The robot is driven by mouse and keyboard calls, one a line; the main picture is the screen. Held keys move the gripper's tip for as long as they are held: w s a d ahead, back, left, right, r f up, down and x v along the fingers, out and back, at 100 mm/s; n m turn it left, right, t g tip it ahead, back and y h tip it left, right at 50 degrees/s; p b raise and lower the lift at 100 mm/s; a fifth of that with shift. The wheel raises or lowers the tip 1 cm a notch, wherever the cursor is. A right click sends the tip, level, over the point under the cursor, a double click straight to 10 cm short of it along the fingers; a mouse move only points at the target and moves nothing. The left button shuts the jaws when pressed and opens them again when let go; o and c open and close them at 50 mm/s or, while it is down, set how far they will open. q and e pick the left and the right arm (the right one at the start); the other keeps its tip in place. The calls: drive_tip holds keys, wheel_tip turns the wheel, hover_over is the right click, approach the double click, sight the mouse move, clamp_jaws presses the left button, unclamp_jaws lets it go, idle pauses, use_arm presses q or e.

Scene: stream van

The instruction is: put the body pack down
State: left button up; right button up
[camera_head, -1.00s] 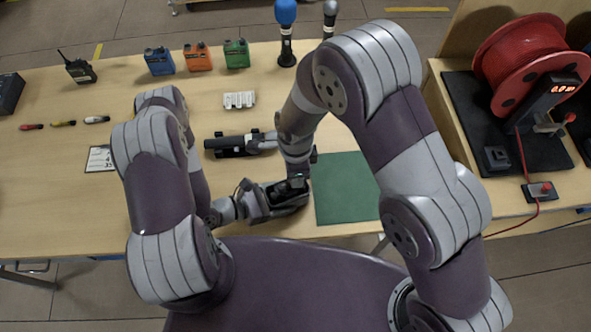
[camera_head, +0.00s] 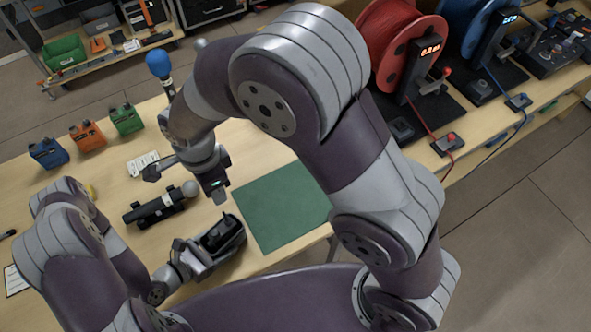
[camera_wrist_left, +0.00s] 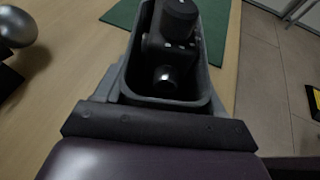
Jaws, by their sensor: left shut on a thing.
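The flat green mat (camera_head: 283,208) is bare. A silver-headed microphone (camera_head: 188,189) rests on a black holder (camera_head: 145,212) left of the casing. Blue (camera_head: 48,153), orange (camera_head: 87,138) and green (camera_head: 125,119) packs stand behind. Red (camera_head: 398,45) and blue (camera_head: 478,25) cable reels are at right.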

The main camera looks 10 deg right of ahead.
use_arm(q)
drive_tip(key=shift+d, duration=0.1)
drive_tip(key=o, duration=1.1)
use_arm(e)
drive_tip(key=s+d+r+n, duration=0.1)
drive_tip(key=s+d+n, duration=0.1)
drive_tip(key=d+n, duration=0.5)
drive_tip(key=s+d+r+n+t, duration=0.1)
drive_tip(key=s+d+n, duration=0.2)
drive_tip(key=d, duration=1.5)
drive_tip(key=n, duration=0.4)
drive_tip(key=shift+r, duration=0.35)
drive_tip(key=shift+d, duration=0.1)
